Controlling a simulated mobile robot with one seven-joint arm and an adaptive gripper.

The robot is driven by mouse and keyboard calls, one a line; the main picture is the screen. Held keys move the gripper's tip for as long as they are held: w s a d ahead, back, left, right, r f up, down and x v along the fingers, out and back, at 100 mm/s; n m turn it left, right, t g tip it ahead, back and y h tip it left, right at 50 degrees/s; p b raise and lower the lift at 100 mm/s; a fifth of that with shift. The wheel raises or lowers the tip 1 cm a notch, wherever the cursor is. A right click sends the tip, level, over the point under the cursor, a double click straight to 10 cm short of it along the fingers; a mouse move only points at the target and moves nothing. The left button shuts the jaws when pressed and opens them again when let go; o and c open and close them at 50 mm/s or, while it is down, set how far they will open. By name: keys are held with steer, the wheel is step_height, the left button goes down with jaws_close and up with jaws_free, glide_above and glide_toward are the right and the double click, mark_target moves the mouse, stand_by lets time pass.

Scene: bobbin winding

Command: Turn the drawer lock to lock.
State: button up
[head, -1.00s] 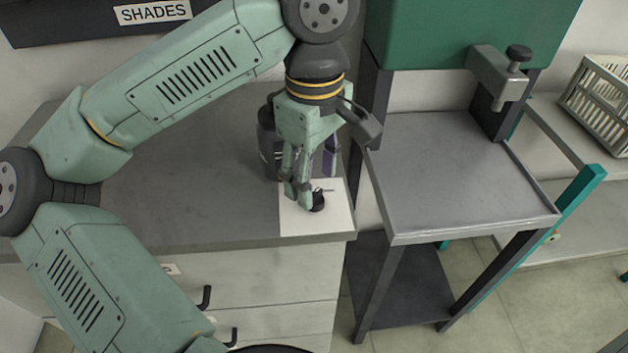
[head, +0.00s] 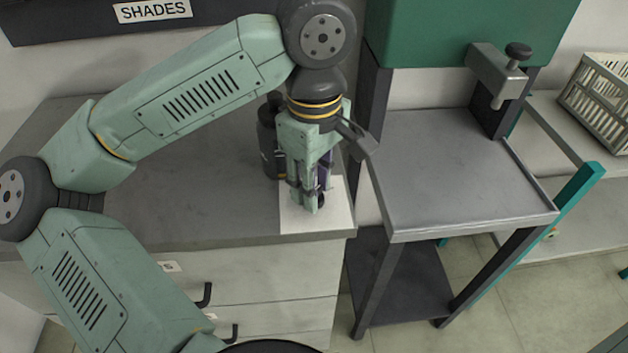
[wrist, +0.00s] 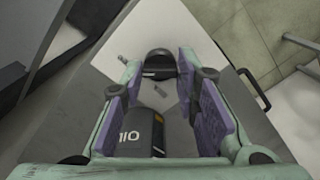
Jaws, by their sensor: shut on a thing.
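The drawer lock is a small black round knob (wrist: 158,64) on a white plate (head: 340,217) at the counter's front right corner. In the wrist view the knob sits between my two fingertips, with short grey marks on the plate on either side. In the head view my gripper (head: 314,205) points down over the plate, and only a dark edge of the knob shows beside the fingers. My gripper (wrist: 158,72) is shut on the knob. The knob's pointer is hidden, so its exact setting cannot be read.
A black bottle (head: 267,146) stands on the counter just behind my gripper; its label shows in the wrist view. White drawers (head: 270,285) with black handles are below the counter. A grey metal tray stand (head: 460,170) is close on the right. The counter's left part is clear.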

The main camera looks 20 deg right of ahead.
jaws_close()
steer(key=shift+f+n+b, duration=0.1)
steer(key=shift+n+b, duration=0.2)
steer(key=shift+b, duration=0.1)
steer(key=n+b, duration=0.2)
steer(key=shift+f+n+b, duration=0.15)
steer(key=shift+n+b, duration=0.15)
steer(key=shift+b, duration=0.05)
steer(key=n+b, duration=0.2)
steer(key=n, duration=0.2)
steer(key=shift+n+b, duration=0.3)
steer(key=shift+b, duration=0.05)
steer(key=n+b, duration=0.2)
steer(key=n, duration=0.3)
steer(key=n+b, duration=0.1)
steer(key=n, duration=0.4)
steer(key=shift+r, duration=0.2)
